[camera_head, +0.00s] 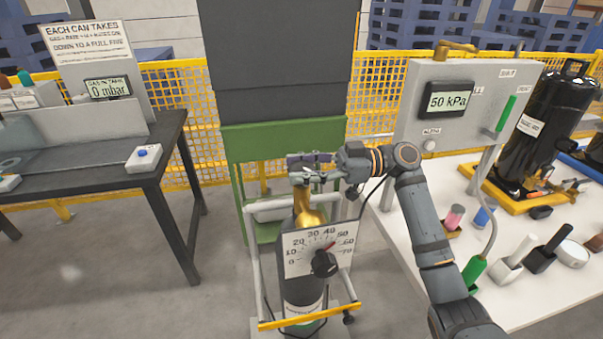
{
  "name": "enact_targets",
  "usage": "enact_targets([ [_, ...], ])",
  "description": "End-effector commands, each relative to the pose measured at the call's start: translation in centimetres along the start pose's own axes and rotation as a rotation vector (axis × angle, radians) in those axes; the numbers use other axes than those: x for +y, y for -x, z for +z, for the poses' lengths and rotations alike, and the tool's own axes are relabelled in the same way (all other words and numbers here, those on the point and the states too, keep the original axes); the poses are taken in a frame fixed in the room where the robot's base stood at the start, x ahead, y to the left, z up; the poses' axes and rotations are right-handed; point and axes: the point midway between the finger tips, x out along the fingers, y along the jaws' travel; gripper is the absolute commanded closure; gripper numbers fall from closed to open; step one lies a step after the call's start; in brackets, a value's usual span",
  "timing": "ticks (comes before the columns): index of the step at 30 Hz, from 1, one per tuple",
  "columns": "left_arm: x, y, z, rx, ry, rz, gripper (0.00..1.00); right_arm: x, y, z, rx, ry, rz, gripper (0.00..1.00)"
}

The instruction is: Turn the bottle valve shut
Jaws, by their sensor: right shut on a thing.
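The bottle (301,289) stands upright in a wheeled frame at the lower centre, with a brass-coloured neck (311,202). My right gripper (308,174) reaches in from the right and is shut at the valve on top of the neck. The fingers largely hide the valve, so its turn position is unclear. My left gripper is out of view.
A green and dark grey cabinet (280,60) stands close behind the bottle. At right, a white table (540,300) bears a panel (410,105) reading 50 kPa and a black tank (550,110). A dark bench (110,180) is at left, with open floor between.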

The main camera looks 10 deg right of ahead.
Motion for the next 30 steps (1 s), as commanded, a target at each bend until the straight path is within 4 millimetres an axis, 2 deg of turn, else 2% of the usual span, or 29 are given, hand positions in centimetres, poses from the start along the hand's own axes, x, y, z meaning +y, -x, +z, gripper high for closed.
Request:
enact_targets([
  [1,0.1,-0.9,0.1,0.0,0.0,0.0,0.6,-0.1,0.0,0.6,-0.003,0.004,0.038,0.82],
  [3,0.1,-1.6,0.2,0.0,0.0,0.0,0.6,-0.1,0.0,0.6,-0.002,0.004,0.101,0.82],
  [9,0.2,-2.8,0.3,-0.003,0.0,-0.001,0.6,-0.2,0.0,0.4,-0.001,0.004,0.284,0.82],
  [14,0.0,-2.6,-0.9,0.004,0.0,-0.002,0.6,-0.2,-0.1,0.1,0.0,0.003,0.42,0.82],
  [23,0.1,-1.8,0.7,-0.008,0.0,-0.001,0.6,-0.1,-0.1,-0.2,0.002,-0.001,0.613,0.82],
  [30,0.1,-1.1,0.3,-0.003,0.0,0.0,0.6,0.0,0.0,-0.1,0.001,-0.002,0.693,0.82],
])
